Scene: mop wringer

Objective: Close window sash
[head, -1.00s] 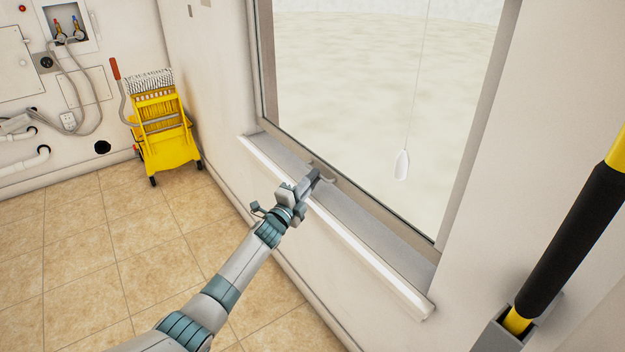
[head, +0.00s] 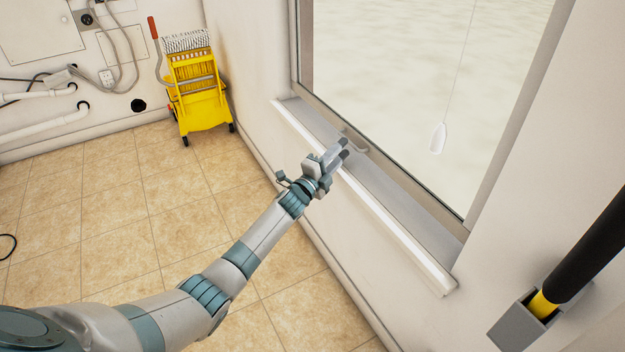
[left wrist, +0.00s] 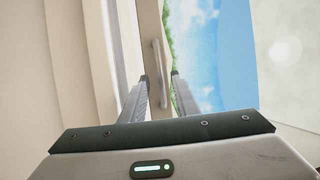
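The window sash (head: 405,182) has a grey lower rail that runs along the grey sill in the head view. I see no clear gap under it, but my gripper covers part. A small grey pull handle (head: 357,144) stands out from this rail. My left gripper (head: 341,151) is just in front of the handle, with its fingers spread. In the left wrist view the handle (left wrist: 160,66) lies ahead of and between the two fingertips (left wrist: 160,88), and the fingers do not close on it. My right gripper is in neither view.
A white ledge (head: 365,200) runs below the window. A white pull (head: 438,138) hangs on a cord before the pane. A yellow mop bucket (head: 200,100) stands at the far wall. A black and yellow pole (head: 590,250) is at the right.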

